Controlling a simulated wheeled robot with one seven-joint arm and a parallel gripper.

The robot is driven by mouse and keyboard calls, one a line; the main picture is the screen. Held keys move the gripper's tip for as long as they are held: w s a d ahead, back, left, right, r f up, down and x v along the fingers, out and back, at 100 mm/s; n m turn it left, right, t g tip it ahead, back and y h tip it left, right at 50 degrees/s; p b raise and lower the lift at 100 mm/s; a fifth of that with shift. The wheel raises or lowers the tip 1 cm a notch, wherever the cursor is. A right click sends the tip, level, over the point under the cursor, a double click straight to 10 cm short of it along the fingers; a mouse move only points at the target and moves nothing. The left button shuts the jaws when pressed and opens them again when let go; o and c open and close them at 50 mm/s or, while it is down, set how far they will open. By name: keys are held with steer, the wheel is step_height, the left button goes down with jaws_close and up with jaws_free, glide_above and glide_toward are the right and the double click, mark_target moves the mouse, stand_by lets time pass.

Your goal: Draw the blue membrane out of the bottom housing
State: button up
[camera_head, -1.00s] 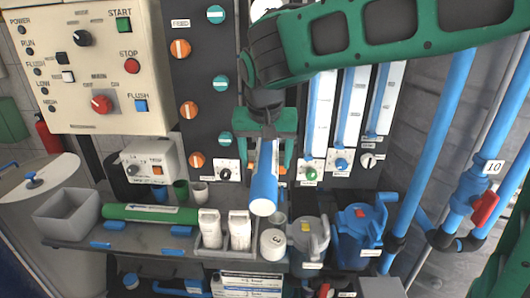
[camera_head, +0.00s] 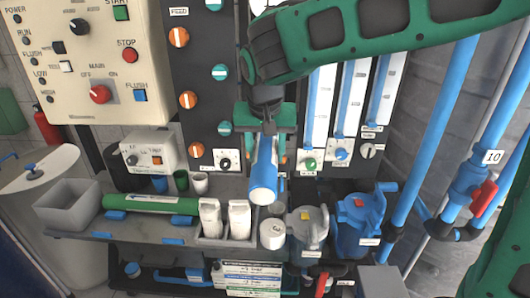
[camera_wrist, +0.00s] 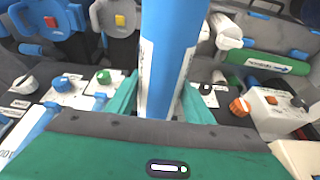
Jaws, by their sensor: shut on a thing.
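The blue membrane (camera_head: 264,172) is a blue cylinder with a white label band. My gripper (camera_head: 265,128) is shut on it, and it points out toward the camera, its near end tilted down, above the shelf. In the wrist view the membrane (camera_wrist: 168,60) rises between the green fingers of my gripper (camera_wrist: 165,105). The end of the membrane behind the gripper is hidden in the head view, so I cannot tell whether any of it sits in a housing. The bottom housing cannot be made out.
Below the membrane the shelf (camera_head: 150,228) holds a green cylinder (camera_head: 150,204), white cartridges (camera_head: 210,217), a white round cup (camera_head: 272,233), a grey pump (camera_head: 307,230) and a blue pump (camera_head: 360,222). Blue pipes (camera_head: 430,140) stand at right. A grey bin (camera_head: 68,203) is at left.

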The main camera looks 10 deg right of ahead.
mark_target(262, 181)
steer(key=shift+s+a, duration=0.2)
steer(key=shift+s, duration=1.05)
steer(key=shift+s+a, duration=0.2)
steer(key=shift+s, duration=0.85)
steer(key=shift+s+a, duration=0.2)
steer(key=shift+s, duration=0.65)
steer(key=shift+s+a, duration=0.15)
steer(key=shift+s, duration=0.65)
steer(key=shift+s+a, duration=0.2)
steer(key=shift+s, duration=1)
steer(key=shift+s+a, duration=0.25)
steer(key=shift+s, duration=0.85)
